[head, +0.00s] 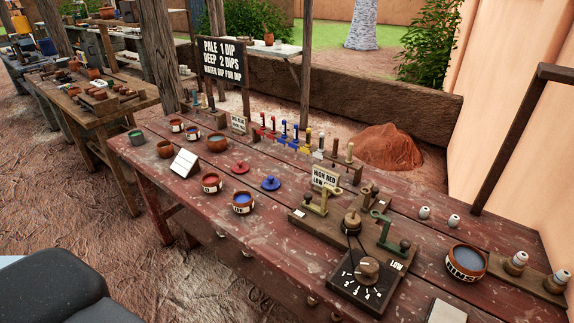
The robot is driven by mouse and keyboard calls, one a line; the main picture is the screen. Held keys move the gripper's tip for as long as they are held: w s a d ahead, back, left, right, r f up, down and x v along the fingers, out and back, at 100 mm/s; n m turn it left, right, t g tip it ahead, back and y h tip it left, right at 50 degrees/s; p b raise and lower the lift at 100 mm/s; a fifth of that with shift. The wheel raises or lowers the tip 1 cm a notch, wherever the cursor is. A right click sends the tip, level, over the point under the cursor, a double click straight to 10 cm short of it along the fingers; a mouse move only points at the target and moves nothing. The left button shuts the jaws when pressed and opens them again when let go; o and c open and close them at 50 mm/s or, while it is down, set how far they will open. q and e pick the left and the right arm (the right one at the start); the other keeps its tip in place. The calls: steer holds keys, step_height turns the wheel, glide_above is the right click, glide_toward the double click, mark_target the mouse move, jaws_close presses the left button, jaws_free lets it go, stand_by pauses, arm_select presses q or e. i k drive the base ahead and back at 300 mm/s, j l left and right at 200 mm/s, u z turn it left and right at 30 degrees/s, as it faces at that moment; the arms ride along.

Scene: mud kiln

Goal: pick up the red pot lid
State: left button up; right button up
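The red pot lid (240,167) lies on the worn red table (150,178), a small disc with a knob on top. It lies flat, behind two small labelled clay pots, and nothing covers it. A blue pot lid (270,183) lies to its right, a little nearer. The left pot (211,183) has a white label and stands in front of the red lid. The other pot (243,203) holds something blue. Neither of my grippers is in view.
A brown bowl (216,142) and a white card (184,162) stand left of the red lid. A row of coloured-handled tools (283,133) is behind it. A dial box (364,285), lever mechanisms and a rinse bowl (467,262) fill the right side.

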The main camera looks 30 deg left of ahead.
mark_target(240, 167)
steer(key=j+z, duration=1)
steer(key=j, duration=0.25)
steer(key=k+j+z, duration=0.2)
steer(key=j, duration=0.2)
steer(key=k+j+z, duration=0.1)
steer(key=j, duration=0.5)
steer(key=k+j+z, duration=0.15)
steer(key=k+j, duration=0.15)
steer(key=j, duration=0.25)
steer(key=k+j, duration=0.15)
steer(key=j, duration=0.25)
steer(key=k+j, duration=0.15)
steer(key=j, duration=0.25)
steer(key=k+j, duration=0.15)
steer(key=j, duration=0.2)
steer(key=k+j, duration=0.15)
steer(key=j, duration=0.25)
steer(key=k+j+z, duration=0.1)
steer(key=j, duration=0.3)
